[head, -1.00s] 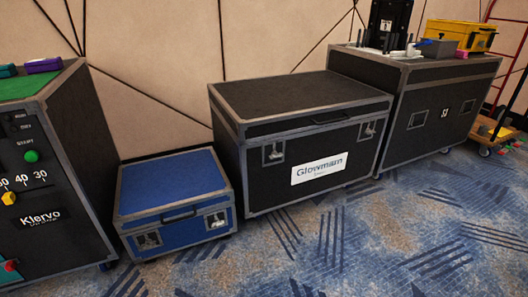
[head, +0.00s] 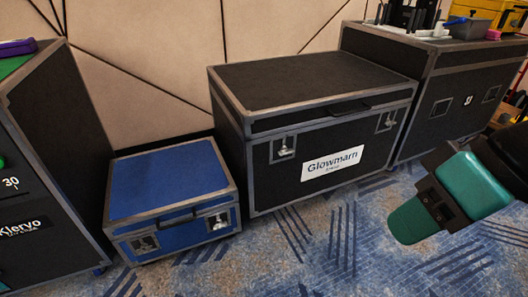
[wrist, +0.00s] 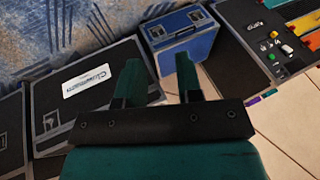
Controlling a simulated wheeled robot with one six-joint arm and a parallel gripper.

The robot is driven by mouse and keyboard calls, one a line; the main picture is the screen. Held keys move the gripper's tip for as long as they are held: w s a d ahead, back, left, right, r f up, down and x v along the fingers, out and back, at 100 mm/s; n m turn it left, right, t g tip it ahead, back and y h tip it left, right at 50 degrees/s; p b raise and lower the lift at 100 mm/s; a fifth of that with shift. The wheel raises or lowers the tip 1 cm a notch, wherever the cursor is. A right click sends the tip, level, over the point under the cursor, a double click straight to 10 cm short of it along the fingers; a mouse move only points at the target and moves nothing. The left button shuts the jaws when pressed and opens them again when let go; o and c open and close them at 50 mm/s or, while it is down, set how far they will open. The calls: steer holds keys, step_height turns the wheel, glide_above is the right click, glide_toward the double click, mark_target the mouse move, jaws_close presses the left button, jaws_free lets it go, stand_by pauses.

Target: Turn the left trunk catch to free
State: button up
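The large black trunk (head: 340,185) with grey edging and a white Glowmarn label stands on the carpet, lid closed. Its left catch (head: 285,149) is a small silver fitting on the upper front; its exact turn is too small to tell. The trunk's right catch (head: 386,121) is similar. My teal gripper (head: 405,222) is at the right, in front of the trunk and well apart from both catches. In the wrist view my gripper (wrist: 158,62) has its two fingers apart with nothing between them. The trunk (wrist: 95,90) shows there too, partly hidden by a finger.
A low blue case (head: 170,185) with two catches stands left of the trunk. A black Klervo cabinet (head: 60,150) is at the far left. Another black case (head: 440,100) with tools and a yellow box on top stands to the right. The carpet (head: 310,250) in front is clear.

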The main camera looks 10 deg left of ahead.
steer(key=w+a+f+y+b, duration=0.4)
steer(key=w+a+f, duration=0.2)
steer(key=w+a, duration=0.1)
steer(key=m+t+b, duration=0.5)
steer(key=m+t, duration=1)
steer(key=m, duration=0.3)
glide_toward(287, 154)
steer(key=shift+y, duration=0.3)
steer(key=shift+x, duration=5.05)
steer(key=shift+w+d+f, duration=0.15)
steer(key=shift+d+f, duration=0.05)
